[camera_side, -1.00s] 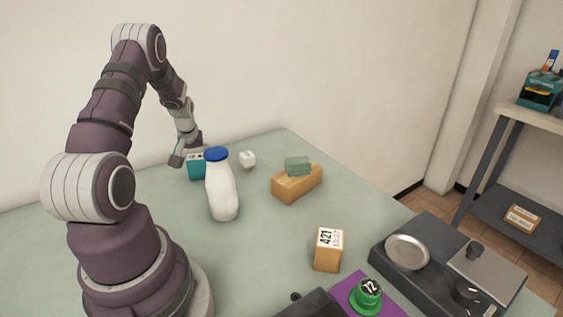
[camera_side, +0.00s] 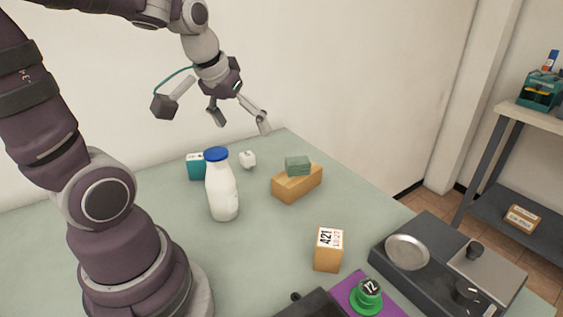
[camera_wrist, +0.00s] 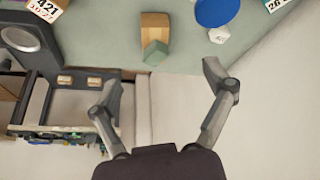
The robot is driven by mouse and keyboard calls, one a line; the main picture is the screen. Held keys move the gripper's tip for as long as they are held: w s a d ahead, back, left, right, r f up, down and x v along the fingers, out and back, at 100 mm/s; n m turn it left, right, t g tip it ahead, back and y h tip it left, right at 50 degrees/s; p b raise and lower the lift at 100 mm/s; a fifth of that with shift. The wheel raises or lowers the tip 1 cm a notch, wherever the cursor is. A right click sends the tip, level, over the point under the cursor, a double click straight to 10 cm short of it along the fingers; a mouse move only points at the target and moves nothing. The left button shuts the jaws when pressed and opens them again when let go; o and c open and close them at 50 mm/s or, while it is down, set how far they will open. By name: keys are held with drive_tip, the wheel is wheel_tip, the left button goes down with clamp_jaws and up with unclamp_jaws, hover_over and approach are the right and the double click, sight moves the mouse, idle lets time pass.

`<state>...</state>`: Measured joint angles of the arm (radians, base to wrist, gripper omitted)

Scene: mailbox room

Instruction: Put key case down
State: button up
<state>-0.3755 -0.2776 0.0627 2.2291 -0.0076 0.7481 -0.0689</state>
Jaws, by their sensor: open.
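I cannot tell for certain which object is the key case. A grey-green block (camera_side: 298,166) rests on top of a wooden block (camera_side: 297,186); it also shows in the wrist view (camera_wrist: 155,52). A teal and white box (camera_side: 195,167) stands on the table behind the bottle, partly hidden by it. My gripper (camera_side: 240,121) is open and empty, raised above the back of the table. In the wrist view its spread fingers (camera_wrist: 160,80) have nothing between them.
A white bottle with a blue cap (camera_side: 222,190) stands by the teal box. A small white cube (camera_side: 248,159) is behind it. A numbered box (camera_side: 328,250), a green stamp-like object (camera_side: 367,296) and a scale-like device (camera_side: 450,265) are nearer the front. The wall is behind.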

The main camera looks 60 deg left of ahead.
drive_tip(key=s+d+m+h, duration=0.1)
drive_tip(key=s+d+m, duration=0.1)
drive_tip(key=d, duration=0.3)
drive_tip(key=s+d+m+t+h, duration=0.1)
drive_tip(key=s+d+m, duration=0.1)
drive_tip(key=d+m, duration=0.2)
drive_tip(key=shift+s+d+r, duration=0.35)
drive_tip(key=shift+d, duration=0.1)
